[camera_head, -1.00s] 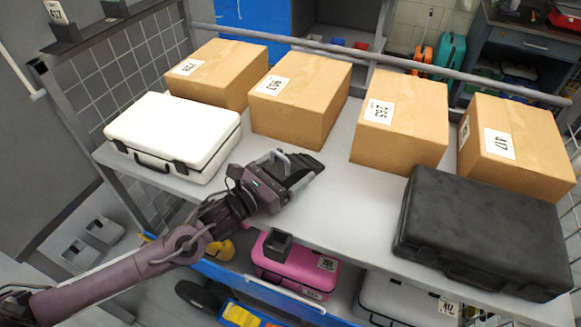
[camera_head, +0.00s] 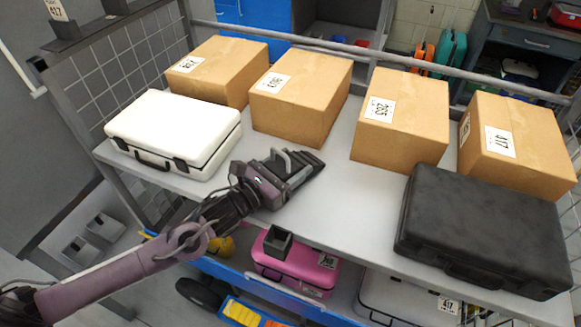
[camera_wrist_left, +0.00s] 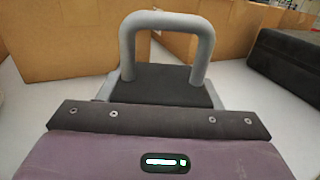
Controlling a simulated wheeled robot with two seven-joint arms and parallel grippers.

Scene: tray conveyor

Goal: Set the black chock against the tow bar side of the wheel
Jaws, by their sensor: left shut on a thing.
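My left gripper (camera_head: 302,172) is over the grey shelf top, between the white case and the black case. It is shut on the black chock (camera_wrist_left: 165,82), a dark block with a grey loop handle that stands up in the left wrist view. The handle also shows in the head view, but the gripper hides much of the block. A dark wheel (camera_head: 203,292) shows low at the left, under the blue cart edge. I cannot make out a tow bar. My right gripper is not in view.
Several cardboard boxes (camera_head: 300,105) line the back of the shelf top (camera_head: 330,205). A white case (camera_head: 165,125) is at left and a black case (camera_head: 480,230) at right. Below are a pink case (camera_head: 300,275), a yellow object (camera_head: 221,247) and a blue cart edge (camera_head: 250,285).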

